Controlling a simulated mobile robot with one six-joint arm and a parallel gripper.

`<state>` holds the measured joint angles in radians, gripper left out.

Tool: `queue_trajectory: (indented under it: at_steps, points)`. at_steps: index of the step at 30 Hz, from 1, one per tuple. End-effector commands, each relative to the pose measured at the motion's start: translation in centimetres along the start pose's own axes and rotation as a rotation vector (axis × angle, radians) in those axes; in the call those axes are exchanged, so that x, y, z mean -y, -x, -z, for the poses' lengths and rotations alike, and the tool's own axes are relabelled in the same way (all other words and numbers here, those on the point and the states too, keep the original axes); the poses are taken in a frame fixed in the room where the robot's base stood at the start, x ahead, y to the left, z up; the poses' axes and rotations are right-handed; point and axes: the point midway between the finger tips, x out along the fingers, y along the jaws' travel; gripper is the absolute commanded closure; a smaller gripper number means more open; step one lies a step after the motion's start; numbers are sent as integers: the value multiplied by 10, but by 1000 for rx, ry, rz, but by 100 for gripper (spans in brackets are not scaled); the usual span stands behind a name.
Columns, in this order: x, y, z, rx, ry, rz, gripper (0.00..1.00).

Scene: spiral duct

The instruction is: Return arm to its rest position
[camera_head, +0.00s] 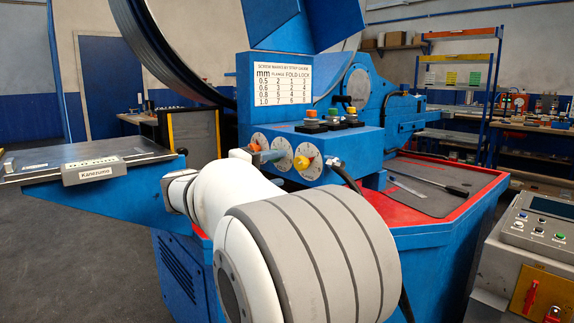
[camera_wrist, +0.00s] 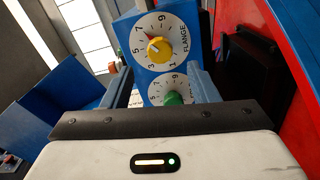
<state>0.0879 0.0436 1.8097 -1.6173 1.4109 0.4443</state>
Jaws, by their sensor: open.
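My gripper (camera_wrist: 161,72) is open and empty in the wrist view, its two blue-grey fingers apart on either side of the dials. Between them are a dial marked FLANGE with a yellow knob (camera_wrist: 159,49) and, nearer, a dial with a green knob (camera_wrist: 173,99). In the head view my white and grey arm reaches forward across the middle. A gripper finger shows in front of the dials on the blue control box (camera_head: 345,145). The orange knob (camera_head: 254,147) and yellow knob (camera_head: 301,162) show there. The rest of the gripper is mostly hidden.
A settings chart (camera_head: 283,84) stands above the box, with several push buttons below it. A metal side table (camera_head: 85,158) is at left. A red-edged work surface (camera_head: 430,187) and a control panel (camera_head: 540,230) are at right. A dark cable hangs near the box.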

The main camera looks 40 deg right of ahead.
Motion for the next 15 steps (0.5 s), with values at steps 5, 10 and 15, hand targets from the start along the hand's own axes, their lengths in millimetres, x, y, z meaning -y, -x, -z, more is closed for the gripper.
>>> queue_trajectory:
  at_steps: [5,10,15]
  points:
    - [0,19,0,-1,1,0,46]
    - [0,21,0,1,1,-1,46]
    - [0,21,0,1,1,-1,46]
